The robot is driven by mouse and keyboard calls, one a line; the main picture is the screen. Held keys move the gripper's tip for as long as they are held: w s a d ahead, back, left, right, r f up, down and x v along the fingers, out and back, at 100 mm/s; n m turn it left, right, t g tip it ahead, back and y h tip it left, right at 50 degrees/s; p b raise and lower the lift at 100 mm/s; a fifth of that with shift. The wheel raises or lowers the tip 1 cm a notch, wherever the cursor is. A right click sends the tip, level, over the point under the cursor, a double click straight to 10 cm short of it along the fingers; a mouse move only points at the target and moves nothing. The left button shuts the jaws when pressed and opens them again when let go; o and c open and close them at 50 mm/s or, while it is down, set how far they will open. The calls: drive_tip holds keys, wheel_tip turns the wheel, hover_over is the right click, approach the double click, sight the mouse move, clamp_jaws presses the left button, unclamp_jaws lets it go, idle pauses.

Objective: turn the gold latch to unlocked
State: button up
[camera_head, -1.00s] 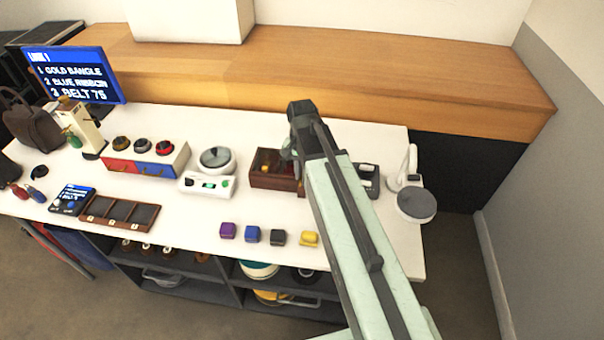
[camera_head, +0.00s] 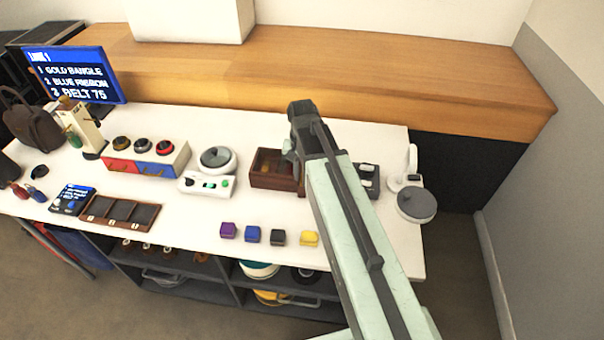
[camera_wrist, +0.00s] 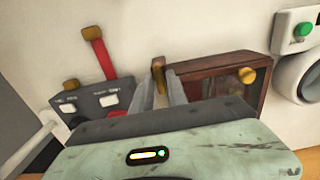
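The dark-red wooden box (camera_head: 272,180) stands near the right end of the white table, left of my arm. In the wrist view the wooden box (camera_wrist: 222,85) has a round gold knob (camera_wrist: 248,76) on its right part. A narrow gold piece, seemingly the gold latch (camera_wrist: 159,74), stands upright at the box's left edge. My gripper (camera_wrist: 160,84) has its two grey fingers close on either side of this piece and appears shut on it. In the head view my gripper (camera_head: 290,153) is at the box's right edge; my arm hides the latch there.
A white device (camera_head: 207,184) is on the left. Several coloured cubes (camera_head: 252,234) lie in front, with bare table between.

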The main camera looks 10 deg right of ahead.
sight(302, 176)
drive_tip(key=shift+o, duration=0.5)
wheel_tip(302, 176, up, 8)
drive_tip(key=p, duration=0.8)
drive_tip(key=shift+f, duration=0.1)
drive_tip(key=s+n, duration=0.4)
drive_tip(key=s, duration=0.3)
drive_tip(key=shift+s+a, duration=0.15)
drive_tip(key=shift+s, duration=0.15)
